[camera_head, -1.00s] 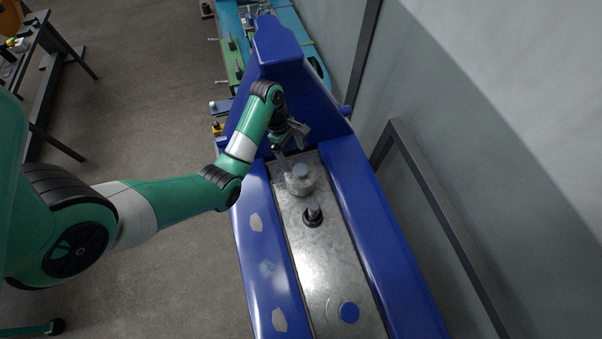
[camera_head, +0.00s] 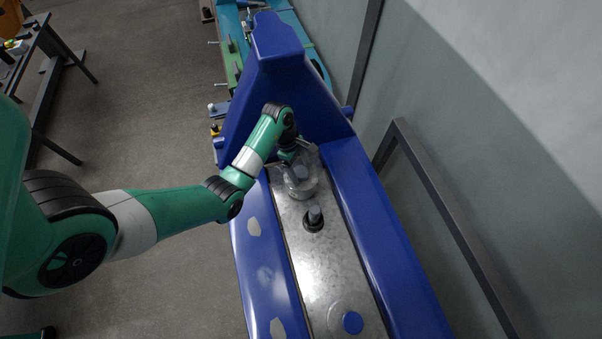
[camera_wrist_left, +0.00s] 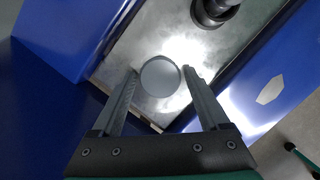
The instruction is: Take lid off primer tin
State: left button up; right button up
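A round metal tin (camera_head: 300,188) with a grey knob on top (camera_head: 301,172) stands at the far end of the metal-topped bench, and I take it as the primer tin. My left gripper (camera_head: 302,160) is right at its far side, pointing down at the knob. In the left wrist view the knob's round grey top (camera_wrist_left: 160,76) lies between the two spread fingertips of the gripper (camera_wrist_left: 160,78). My right gripper is not in view.
A black fitting with a grey post (camera_head: 314,218) stands nearer on the bench (camera_head: 325,270). A blue disc on a grey round base (camera_head: 352,322) lies nearest. Blue side walls (camera_head: 375,230) and a tall blue end plate (camera_head: 270,110) enclose the bench.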

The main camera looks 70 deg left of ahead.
aim_at(304, 172)
pick_arm(q)
jog(key=c, duration=1.1)
jog(key=shift+o, duration=0.2)
jog(key=shift+r, duration=0.5)
notch_tip(304, 172, up, 3)
jog(key=shift+f+p, duration=0.2)
jog(key=shift+p, duration=0.6)
jog(key=s+d+r+p, duration=0.8)
jog(key=d+r+p, duration=0.1)
jog(key=d+p, duration=0.2)
jog(key=shift+s+r, duration=0.2)
jog(key=shift+s, duration=0.1)
